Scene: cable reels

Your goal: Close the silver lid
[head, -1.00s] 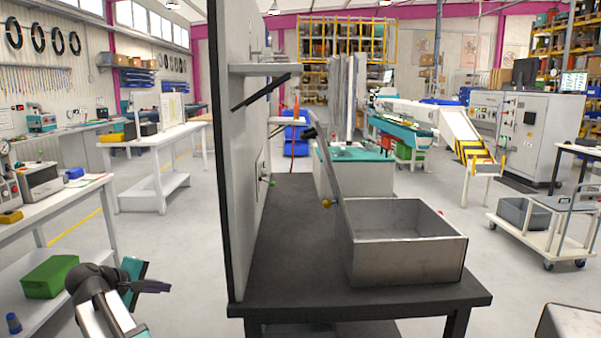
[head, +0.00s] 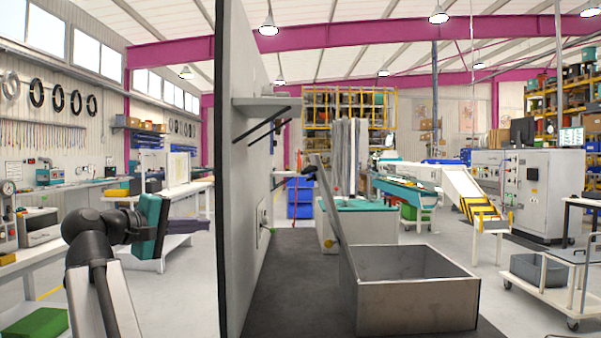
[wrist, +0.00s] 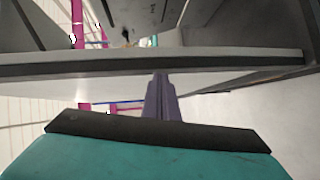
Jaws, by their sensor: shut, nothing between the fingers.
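The silver lid (head: 332,212) stands open, tilted up and leaning to the left on the left side of the open metal box (head: 416,303). It is seen nearly edge-on in the head view, with a yellow knob at its lower part. My gripper (head: 208,224) is at the left in the head view, on the near left side of the upright panel, apart from the lid. Its fingers are shut and empty. In the wrist view the shut fingers (wrist: 160,85) point toward the panel's dark edge.
The tall grey upright panel (head: 240,130) stands between my gripper and the box. A shelf (head: 266,102) with dark brackets juts from its right face. The dark tabletop (head: 285,285) is bare left of the box. A trolley (head: 540,275) stands at the right.

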